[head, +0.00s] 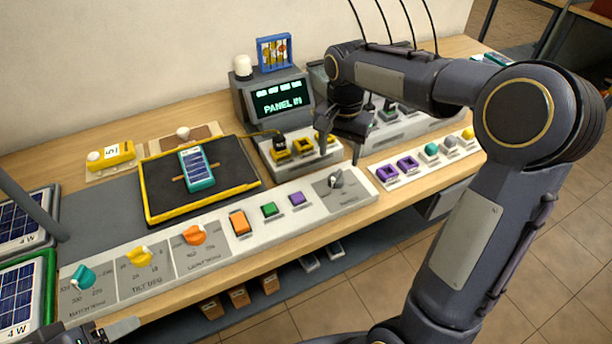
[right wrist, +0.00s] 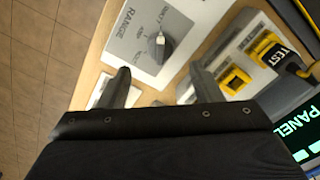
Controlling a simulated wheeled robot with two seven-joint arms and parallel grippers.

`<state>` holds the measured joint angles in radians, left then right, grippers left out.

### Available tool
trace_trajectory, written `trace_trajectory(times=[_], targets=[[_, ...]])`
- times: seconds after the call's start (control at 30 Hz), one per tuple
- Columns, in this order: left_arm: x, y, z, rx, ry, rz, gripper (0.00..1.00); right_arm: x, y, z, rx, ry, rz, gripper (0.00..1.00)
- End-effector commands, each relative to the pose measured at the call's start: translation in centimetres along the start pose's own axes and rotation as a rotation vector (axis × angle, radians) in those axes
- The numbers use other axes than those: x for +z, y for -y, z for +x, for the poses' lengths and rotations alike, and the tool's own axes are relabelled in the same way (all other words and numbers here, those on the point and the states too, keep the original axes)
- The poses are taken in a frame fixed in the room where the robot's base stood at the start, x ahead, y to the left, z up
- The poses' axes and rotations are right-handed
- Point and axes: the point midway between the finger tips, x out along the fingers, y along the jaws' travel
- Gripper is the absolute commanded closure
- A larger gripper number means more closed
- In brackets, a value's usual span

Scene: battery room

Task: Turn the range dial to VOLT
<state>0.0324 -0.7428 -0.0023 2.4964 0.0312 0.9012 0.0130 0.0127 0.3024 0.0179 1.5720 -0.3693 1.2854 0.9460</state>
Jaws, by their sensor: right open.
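The range dial (head: 336,181) is a dark round knob on a grey plate at the right end of the long white control strip. In the right wrist view the dial (right wrist: 155,50) has a white pointer mark and stands beside the word RANGE; the small labels around it are too blurred to read surely. My right gripper (head: 339,150) is open and empty above and behind the dial, apart from it. In the right wrist view its fingers (right wrist: 160,75) are spread, with the dial ahead between them. A dark part at the lower left (head: 88,335) may be my left gripper; its jaws are unclear.
A meter with a lit PANEL IN screen (head: 280,101) and yellow sockets (head: 303,148) stands behind the dial. Orange, green and purple buttons (head: 268,209) lie left of it. Purple sockets (head: 398,168) are to the right. A black tray (head: 230,158) holds a small panel.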

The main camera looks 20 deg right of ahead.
Motion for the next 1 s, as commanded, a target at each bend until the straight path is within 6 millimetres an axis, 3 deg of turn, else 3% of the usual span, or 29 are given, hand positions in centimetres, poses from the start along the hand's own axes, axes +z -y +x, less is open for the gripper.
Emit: trace_trajectory(times=[0.5, 0.9, 1.0], targets=[[0.0, 0.0, 0.1, 0.0, 0.0, 0.0, 0.35, -0.1, 0.0, 6.9, 0.006, 0.002, 0.005, 0.41], [0.0, 0.0, 0.1, 0.0, 0.0, 0.0, 0.35, -0.1, 0.0, 7.8, 0.003, 0.0, 0.005, 0.41], [0.0, 0.0, 0.1, 0.0, 0.0, 0.0, 0.35, -0.1, 0.0, 7.8, 0.003, 0.0, 0.005, 0.54]])
